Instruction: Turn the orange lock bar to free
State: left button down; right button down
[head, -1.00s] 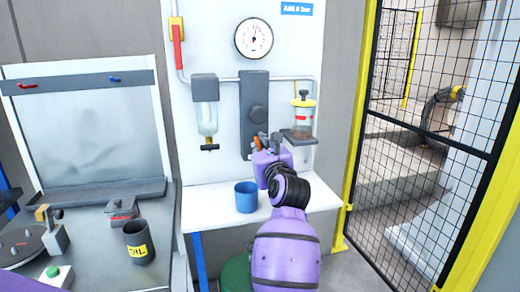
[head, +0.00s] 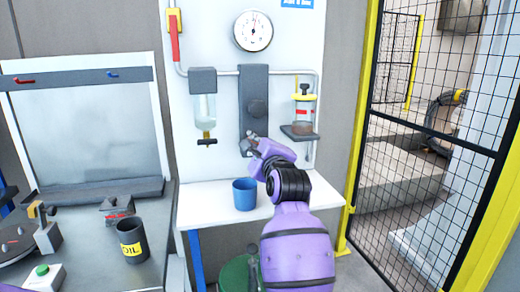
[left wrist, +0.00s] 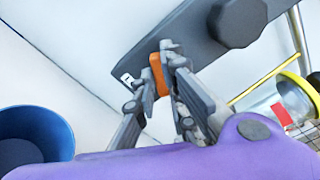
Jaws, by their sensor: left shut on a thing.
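The orange lock bar (left wrist: 158,76) is a short bar at the lower end of the dark grey valve plate (head: 254,97), seen in the left wrist view. It sits between the fingers of my left gripper (left wrist: 166,72), which is shut on it. A small white padlock mark (left wrist: 127,78) shows on the plate beside the bar. In the head view my left gripper (head: 251,143) is at the plate's bottom end, and the fingers and wrist hide the bar. A round dark knob (left wrist: 238,20) is higher on the plate. My right gripper is out of view.
A blue cup (head: 245,195) stands on the white shelf (head: 205,205) below. A glass bowl (head: 205,108) hangs left of the plate, and a yellow-topped jar (head: 303,108) is on its right. A pressure gauge (head: 253,31) is above. A mesh fence stands at right.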

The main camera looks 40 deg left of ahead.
pick_arm(q)
jog(key=shift+f+n+b, duration=0.1)
jog(key=shift+n+b, duration=1.65)
jog(key=shift+n, duration=0.95)
jog(key=c, duration=1.8)
grip_release()
jog(key=v, duration=1.2)
jog(key=shift+s, duration=0.1)
